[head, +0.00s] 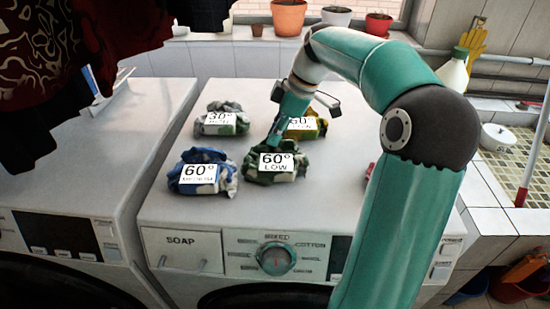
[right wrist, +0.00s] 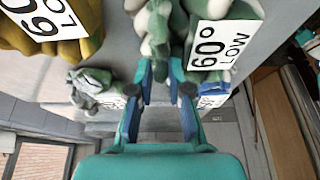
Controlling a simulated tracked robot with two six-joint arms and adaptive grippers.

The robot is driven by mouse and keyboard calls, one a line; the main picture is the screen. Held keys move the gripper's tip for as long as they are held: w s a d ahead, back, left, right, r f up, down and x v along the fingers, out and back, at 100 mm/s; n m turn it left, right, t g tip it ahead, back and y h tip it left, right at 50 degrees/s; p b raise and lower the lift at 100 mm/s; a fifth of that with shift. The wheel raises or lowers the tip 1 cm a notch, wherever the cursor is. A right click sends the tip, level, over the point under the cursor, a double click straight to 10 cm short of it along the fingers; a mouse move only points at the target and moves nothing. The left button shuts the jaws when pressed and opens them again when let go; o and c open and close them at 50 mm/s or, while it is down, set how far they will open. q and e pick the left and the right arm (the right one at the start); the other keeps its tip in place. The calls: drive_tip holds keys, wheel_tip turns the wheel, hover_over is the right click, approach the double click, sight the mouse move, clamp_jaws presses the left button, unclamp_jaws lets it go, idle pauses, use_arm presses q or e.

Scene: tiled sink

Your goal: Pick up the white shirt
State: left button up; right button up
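Several bundled, labelled shirts lie on top of the washing machine (head: 330,190). A pale grey-white shirt with green patches (head: 222,120), labelled 30°, lies at the back left; the right wrist view also shows it (right wrist: 90,82). A green-and-white shirt (head: 262,176), labelled 60° LOW, lies at the front. My right gripper (head: 274,142) points down just behind the green shirt. In the right wrist view, the fingers (right wrist: 162,75) are apart, with a fold of green cloth between or just beyond their tips. I cannot tell whether they touch it. My left gripper is out of view.
A blue shirt (head: 201,172) lies left of the green one. A yellow shirt (head: 304,127) lies behind it, partly covered by my arm. Something red (head: 370,172) is mostly hidden behind my arm. Dark clothes (head: 70,50) hang at the upper left. Pots (head: 288,17) line the back ledge.

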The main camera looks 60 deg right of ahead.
clamp_jaws()
idle(0.5)
wheel_tip(320, 180, up, 19)
drive_tip(key=p, duration=0.6)
drive_tip(key=b, duration=0.4)
hover_over(289, 161)
drive_tip(key=s, duration=0.1)
drive_tip(key=shift+n, duration=0.4)
drive_tip(key=f, duration=1.4)
drive_tip(key=shift+d+f, duration=0.25)
drive_tip(key=shift+d, duration=0.1)
drive_tip(key=shift+f, duration=2.15)
